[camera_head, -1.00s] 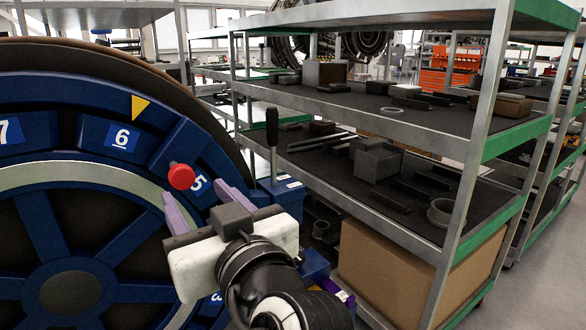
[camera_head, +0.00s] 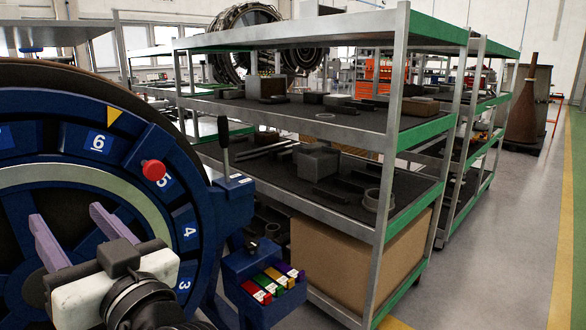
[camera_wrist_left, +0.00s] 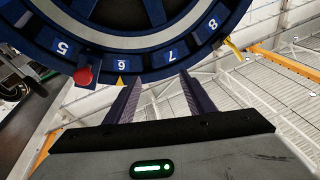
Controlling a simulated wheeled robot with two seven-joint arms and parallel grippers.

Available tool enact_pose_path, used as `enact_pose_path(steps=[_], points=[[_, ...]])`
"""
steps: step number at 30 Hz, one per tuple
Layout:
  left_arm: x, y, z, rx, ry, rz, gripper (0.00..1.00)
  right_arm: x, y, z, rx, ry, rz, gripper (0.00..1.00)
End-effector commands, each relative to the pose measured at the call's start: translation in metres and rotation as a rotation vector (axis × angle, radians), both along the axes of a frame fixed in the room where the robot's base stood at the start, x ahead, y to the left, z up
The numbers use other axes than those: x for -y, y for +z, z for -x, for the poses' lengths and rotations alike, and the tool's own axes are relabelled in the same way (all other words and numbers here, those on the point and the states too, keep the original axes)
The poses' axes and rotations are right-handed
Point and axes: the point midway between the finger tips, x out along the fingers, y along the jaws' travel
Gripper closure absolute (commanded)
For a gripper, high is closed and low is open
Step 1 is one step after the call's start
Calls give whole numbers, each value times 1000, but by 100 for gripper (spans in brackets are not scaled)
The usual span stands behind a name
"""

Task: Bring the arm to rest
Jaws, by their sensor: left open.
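My left gripper (camera_head: 75,238) is at the lower left of the head view, in front of a large dark blue numbered wheel (camera_head: 182,228). Its two purple fingers are apart with nothing between them. In the left wrist view the same open fingers (camera_wrist_left: 155,98) point toward the wheel's rim (camera_wrist_left: 185,62), below the 6 and 7 plates. A red knob (camera_head: 153,170) sits on the rim by the 5, and it also shows in the wrist view (camera_wrist_left: 83,76). My right gripper is not in view.
A grey metal shelf rack (camera_head: 390,140) with dark parts stands right of the wheel. A cardboard box (camera_head: 345,262) fills its lower level. A blue holder (camera_head: 238,266) with coloured labelled blocks and an upright black-handled lever (camera_head: 224,132) stand between them. Open floor (camera_head: 500,250) lies at the right.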

Motion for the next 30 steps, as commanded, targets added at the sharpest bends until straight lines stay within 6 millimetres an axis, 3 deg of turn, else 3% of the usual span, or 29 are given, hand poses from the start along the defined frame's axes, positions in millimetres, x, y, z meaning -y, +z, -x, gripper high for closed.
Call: enact_pose_path(steps=[12,18,23,26,27,30], points=[[-78,26,16,-2,195,-314,51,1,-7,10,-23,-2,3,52],[-71,-53,-30,-305,24,-359,51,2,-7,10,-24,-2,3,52],[-66,-130,-53,-534,-132,-381,51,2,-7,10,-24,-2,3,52],[-60,-195,-57,-695,-261,-376,51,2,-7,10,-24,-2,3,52],[-56,-224,-56,-761,-322,-368,51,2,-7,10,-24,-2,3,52],[-47,-299,-41,-913,-480,-329,51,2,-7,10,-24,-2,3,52]])
